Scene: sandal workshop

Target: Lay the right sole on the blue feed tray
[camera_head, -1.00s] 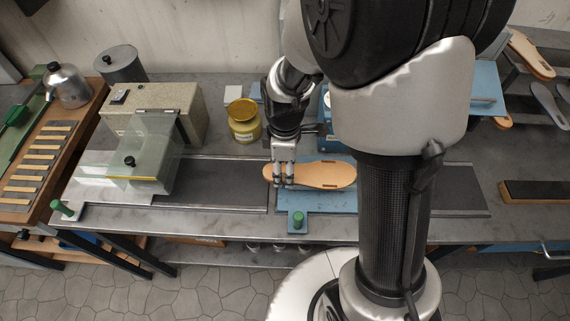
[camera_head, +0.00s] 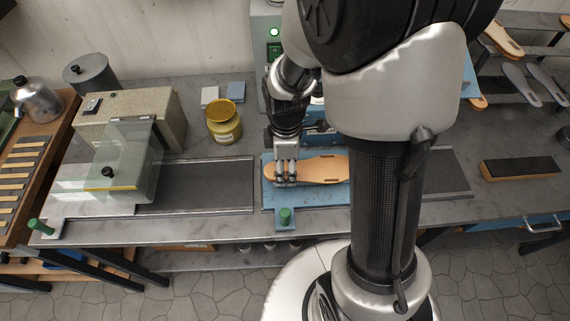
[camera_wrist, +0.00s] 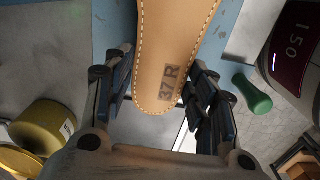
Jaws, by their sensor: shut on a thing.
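The right sole (camera_head: 318,170) is tan with a stitched edge and shows the mark "37 R" in the wrist view (camera_wrist: 168,60). It lies level over the blue feed tray (camera_head: 310,196), its length running left to right. My gripper (camera_head: 286,180) is shut on the sole near its left end, and in the wrist view the fingers (camera_wrist: 160,90) stand on both sides of it. The tray has a green knob (camera_head: 285,215) at its front. I cannot tell whether the sole touches the tray. My arm hides the tray's right part.
A yellow pot (camera_head: 224,124) stands behind the track. A beige machine with a clear guard (camera_head: 120,165) is at the left. A black-topped block (camera_head: 520,168) lies at the right, and more soles (camera_head: 520,82) rest on a rack at the upper right.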

